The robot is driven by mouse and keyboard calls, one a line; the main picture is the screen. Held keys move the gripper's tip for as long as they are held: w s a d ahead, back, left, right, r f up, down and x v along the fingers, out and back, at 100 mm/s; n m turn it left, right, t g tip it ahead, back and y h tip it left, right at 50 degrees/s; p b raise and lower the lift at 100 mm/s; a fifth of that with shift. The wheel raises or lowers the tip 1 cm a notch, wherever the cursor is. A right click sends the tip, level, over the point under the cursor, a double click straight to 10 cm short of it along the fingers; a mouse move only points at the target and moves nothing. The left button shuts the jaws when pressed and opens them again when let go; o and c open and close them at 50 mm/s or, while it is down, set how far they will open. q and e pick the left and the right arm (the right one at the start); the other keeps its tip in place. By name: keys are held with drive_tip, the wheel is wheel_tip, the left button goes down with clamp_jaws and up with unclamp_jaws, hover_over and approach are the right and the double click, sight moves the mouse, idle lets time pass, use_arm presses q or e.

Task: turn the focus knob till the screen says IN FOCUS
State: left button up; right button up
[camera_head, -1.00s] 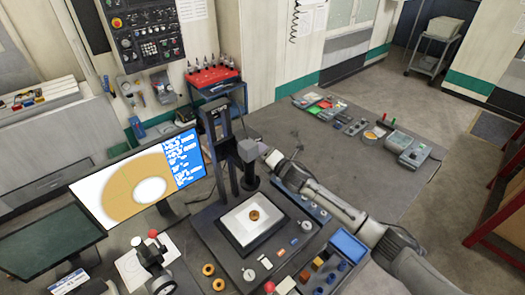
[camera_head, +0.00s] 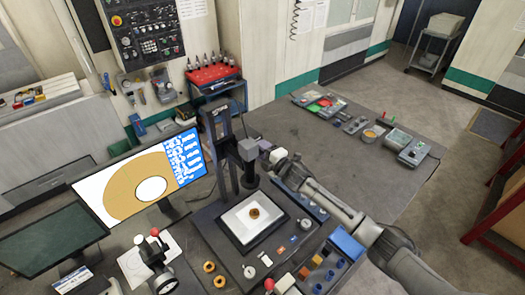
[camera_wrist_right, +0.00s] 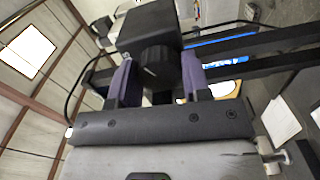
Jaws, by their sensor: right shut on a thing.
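The black ribbed focus knob (camera_wrist_right: 160,68) sits on the side of a dark block in the right wrist view. My right gripper (camera_wrist_right: 158,78) has its purple fingers on both sides of the knob and is shut on it. In the head view this gripper (camera_head: 267,153) meets the grey camera head (camera_head: 247,150) on the dark column, from the right; the knob is hidden there. A brass ring part (camera_head: 254,212) lies on the white stage (camera_head: 236,222). My left gripper is not in view.
A second, dark monitor (camera_head: 50,238) stands at lower left. Two brass rings (camera_head: 209,267) lie in front of the stage. Small coloured blocks and a blue bin (camera_head: 347,243) are under my right arm.

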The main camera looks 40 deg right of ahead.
idle(0.4)
drive_tip(key=o, duration=0.6)
drive_tip(key=shift+c, duration=0.2)
drive_tip(key=o, duration=0.4)
drive_tip(key=shift+c, duration=0.2)
drive_tip(key=shift+s, duration=0.1)
drive_tip(key=s+b, duration=0.3)
drive_tip(key=s, duration=1)
drive_tip(key=shift+s+d, duration=0.25)
drive_tip(key=shift+s, duration=0.05)
